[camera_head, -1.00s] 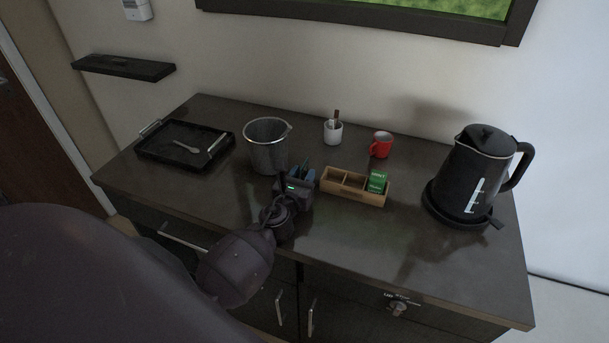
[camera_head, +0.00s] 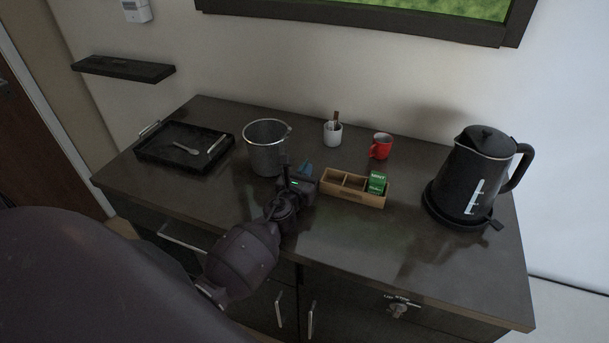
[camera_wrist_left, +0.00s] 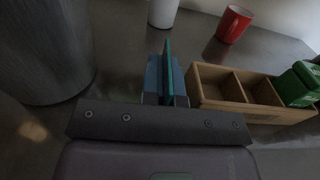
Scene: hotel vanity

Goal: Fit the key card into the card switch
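My left gripper (camera_head: 293,183) is over the counter, between the metal bucket and the wooden box. In the left wrist view its two bluish fingers (camera_wrist_left: 166,85) are close together on either side of a thin teal card (camera_wrist_left: 167,62), which looks like the key card. The card is edge-on to the wrist camera and reaches past the fingertips. In the head view only a small bluish patch shows by the fingers. A white wall unit (camera_head: 135,10), apparently the card switch, is at the top left, cut by the frame edge. My right gripper is not in view.
A metal bucket (camera_head: 267,160) stands close left of the gripper. A wooden box (camera_head: 340,195) with green packets is close right. A white cup (camera_head: 332,136), red mug (camera_head: 381,146) and black kettle (camera_head: 475,180) stand farther right. A tray (camera_head: 160,157) is left; a dark shelf (camera_head: 123,68) is on the wall.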

